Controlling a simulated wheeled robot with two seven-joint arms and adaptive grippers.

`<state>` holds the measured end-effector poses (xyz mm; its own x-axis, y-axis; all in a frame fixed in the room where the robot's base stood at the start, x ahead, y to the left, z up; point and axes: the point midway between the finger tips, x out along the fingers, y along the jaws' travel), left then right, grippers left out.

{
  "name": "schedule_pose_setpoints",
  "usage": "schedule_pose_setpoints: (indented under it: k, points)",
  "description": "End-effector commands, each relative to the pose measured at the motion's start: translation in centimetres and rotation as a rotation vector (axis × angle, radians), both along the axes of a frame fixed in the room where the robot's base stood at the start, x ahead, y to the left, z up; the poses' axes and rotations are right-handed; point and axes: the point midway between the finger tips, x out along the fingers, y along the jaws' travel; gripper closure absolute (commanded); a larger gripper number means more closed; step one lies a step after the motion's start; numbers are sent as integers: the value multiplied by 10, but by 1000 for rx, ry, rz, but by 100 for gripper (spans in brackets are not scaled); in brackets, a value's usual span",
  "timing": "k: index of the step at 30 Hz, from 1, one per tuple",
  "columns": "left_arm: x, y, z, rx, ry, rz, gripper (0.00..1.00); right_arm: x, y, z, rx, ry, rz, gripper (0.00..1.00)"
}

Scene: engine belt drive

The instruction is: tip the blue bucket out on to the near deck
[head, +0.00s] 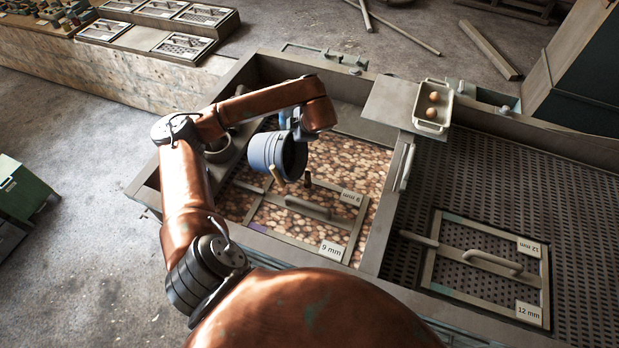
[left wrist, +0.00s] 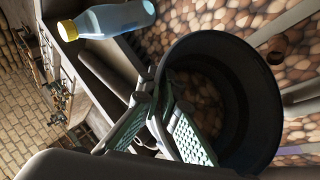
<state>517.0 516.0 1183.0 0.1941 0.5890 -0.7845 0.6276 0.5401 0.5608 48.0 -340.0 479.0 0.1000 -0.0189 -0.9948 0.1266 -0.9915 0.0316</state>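The blue bucket (head: 264,152) hangs over the pebble-patterned deck (head: 345,165) with the 9 mm framed panel, tilted with its mouth toward the right. My left gripper (head: 299,128) is at its rim. In the left wrist view, its green-padded fingers (left wrist: 165,118) close over the rim of the bucket (left wrist: 238,85). Brown rounded shapes show inside the bucket; I cannot tell whether they are loose contents. Two small brown pegs (head: 307,179) show just below the bucket's mouth; I cannot tell whether they rest on the deck. My right gripper is out of view.
A darker perforated deck (head: 500,190) with a 12 mm panel lies right, past a divider. A tray with two round brown things (head: 433,104) stands at the back. A clear bottle with a yellow cap (left wrist: 110,18) is near the bucket. A green box (head: 24,190) stands far left.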

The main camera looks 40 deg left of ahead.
Motion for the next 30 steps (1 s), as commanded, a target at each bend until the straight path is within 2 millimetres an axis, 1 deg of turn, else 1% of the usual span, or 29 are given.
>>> schedule_pose_setpoints:
  k: [30]
  points:
    - [4,-8,4,42,13,-1,100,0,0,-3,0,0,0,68]
